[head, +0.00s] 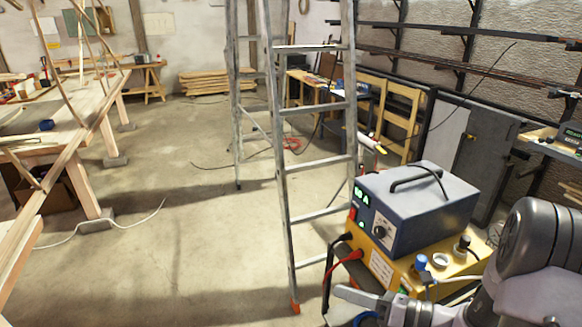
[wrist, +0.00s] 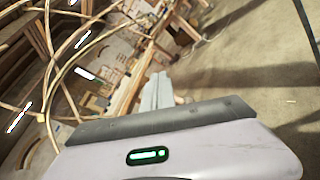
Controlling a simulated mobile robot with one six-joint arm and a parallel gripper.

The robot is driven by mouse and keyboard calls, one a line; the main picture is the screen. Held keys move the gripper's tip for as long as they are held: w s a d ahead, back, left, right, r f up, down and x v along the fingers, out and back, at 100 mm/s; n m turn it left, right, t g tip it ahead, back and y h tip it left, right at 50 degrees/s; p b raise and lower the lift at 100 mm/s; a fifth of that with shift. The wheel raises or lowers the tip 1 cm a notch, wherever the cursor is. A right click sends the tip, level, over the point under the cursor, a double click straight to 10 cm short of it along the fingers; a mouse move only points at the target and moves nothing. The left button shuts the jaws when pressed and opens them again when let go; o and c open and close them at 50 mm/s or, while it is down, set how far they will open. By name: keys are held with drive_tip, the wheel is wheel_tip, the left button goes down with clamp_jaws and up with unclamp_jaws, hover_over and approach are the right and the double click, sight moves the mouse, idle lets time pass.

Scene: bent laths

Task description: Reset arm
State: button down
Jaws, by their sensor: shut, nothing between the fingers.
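My arm comes in from the lower right of the head view and reaches left, low in the picture. My gripper (head: 345,292) is at its end, with its pale grey fingers together and pointing left. It is in front of the yellow and blue machine and near the foot of the ladder in the picture; I cannot tell the gap. In the wrist view the two grey fingers of my gripper (wrist: 158,88) lie side by side beyond the gripper body with its green light. Nothing shows between them.
A blue-grey power unit (head: 416,208) sits on a yellow machine (head: 385,265) beside my arm. An aluminium stepladder (head: 318,163) stands left of it. A wooden workbench (head: 70,150) with bent laths is at the left. The concrete floor (head: 185,235) between is mostly clear, with thin cables.

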drive_tip(key=s+a+r+n+g+h, duration=0.3)
drive_tip(key=s+a+r+n+g, duration=0.15)
drive_tip(key=s+n, duration=0.35)
drive_tip(key=s+a+r+n+g+h, duration=0.3)
drive_tip(key=s+a+n+g, duration=0.15)
drive_tip(key=s+n, duration=0.35)
drive_tip(key=s+d+r+n+t+h, duration=0.3)
drive_tip(key=d+r+n+t+h, duration=0.1)
drive_tip(key=n, duration=0.7)
drive_tip(key=shift+s+d+r+n+t+h+b, duration=0.2)
drive_tip(key=shift+d+r+n+t+h+b, duration=0.15)
drive_tip(key=shift+r+t+h, duration=0.6)
